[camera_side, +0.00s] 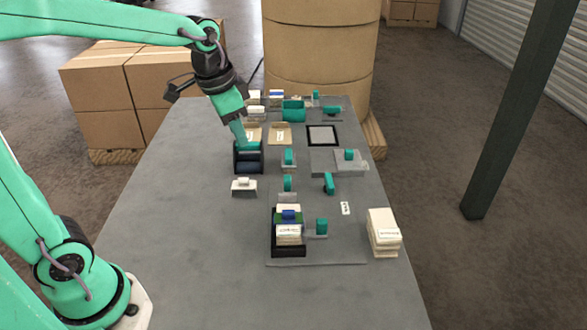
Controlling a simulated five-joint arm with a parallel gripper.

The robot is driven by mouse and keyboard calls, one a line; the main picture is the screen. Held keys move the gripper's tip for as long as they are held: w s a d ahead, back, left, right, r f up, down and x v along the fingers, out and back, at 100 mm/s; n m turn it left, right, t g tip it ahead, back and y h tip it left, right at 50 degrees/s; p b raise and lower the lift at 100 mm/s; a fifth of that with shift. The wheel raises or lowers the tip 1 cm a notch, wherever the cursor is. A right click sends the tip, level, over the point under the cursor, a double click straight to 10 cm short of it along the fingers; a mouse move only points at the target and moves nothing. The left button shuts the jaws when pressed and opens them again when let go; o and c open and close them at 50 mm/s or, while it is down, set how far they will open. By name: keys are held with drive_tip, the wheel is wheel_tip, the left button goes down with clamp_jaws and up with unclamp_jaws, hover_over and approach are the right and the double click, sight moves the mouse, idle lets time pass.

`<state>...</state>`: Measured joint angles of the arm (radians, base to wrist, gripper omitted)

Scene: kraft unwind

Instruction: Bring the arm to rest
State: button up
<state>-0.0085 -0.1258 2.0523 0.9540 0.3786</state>
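My green arm reaches in from the left, over the grey table (170,225). My gripper (246,146) points down at a small dark open-topped box (249,168) on the table's left-middle part. The green fingers are at or just inside the top of the box. They are too small and partly hidden, so I cannot tell whether they are open or hold anything.
Around it stand a white block (244,188), a brown card (280,134), a black-framed plate (322,136), several green-handled pieces, a black tray (289,252) and a white stack (383,238). A large brown roll (320,50) stands behind. The table's left front is clear.

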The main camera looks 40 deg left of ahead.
drive_tip(key=s+n+t, duration=0.2)
drive_tip(key=s+n, duration=0.2)
drive_tip(key=s, duration=1)
drive_tip(key=shift+s+d+r+t, duration=0.15)
drive_tip(key=shift+t, duration=0.15)
